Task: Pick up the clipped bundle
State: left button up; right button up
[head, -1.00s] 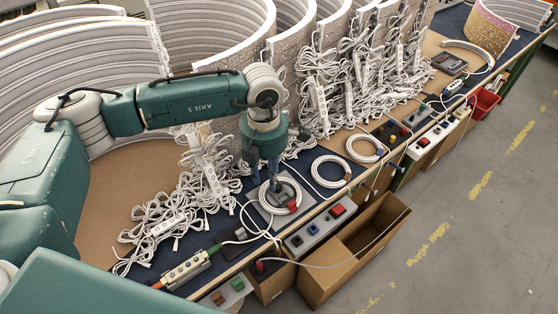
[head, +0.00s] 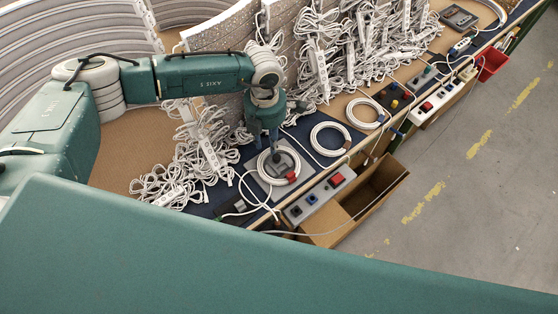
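A coiled white cable with a red clip (head: 291,177) lies on a grey plate on the dark blue mat at the bench's front edge, in the head view. My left gripper (head: 265,148) points down over the far side of this coil. Its fingers look spread apart, with nothing seen between them. Whether a fingertip touches the coil or hangs above it, I cannot tell. Two more coils, a nearer one (head: 313,137) and a farther one (head: 350,107), lie to the right with brownish clips. My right gripper is not in view.
Tangled white cables and power strips (head: 205,150) lie left of and behind the gripper. Curved panels (head: 215,35) stand behind. A grey box with a red switch (head: 337,180) sits at the front edge, above an open cardboard box (head: 385,180).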

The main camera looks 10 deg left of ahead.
pick_arm(q)
notch_tip(320, 180, down, 2)
jog(key=shift+f, duration=0.1)
jog(key=shift+d+f, duration=0.1)
jog(key=shift+f, duration=0.05)
grip_shut()
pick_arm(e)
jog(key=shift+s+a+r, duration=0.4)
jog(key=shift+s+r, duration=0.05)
pick_arm(q)
jog(key=shift+w, duration=0.1)
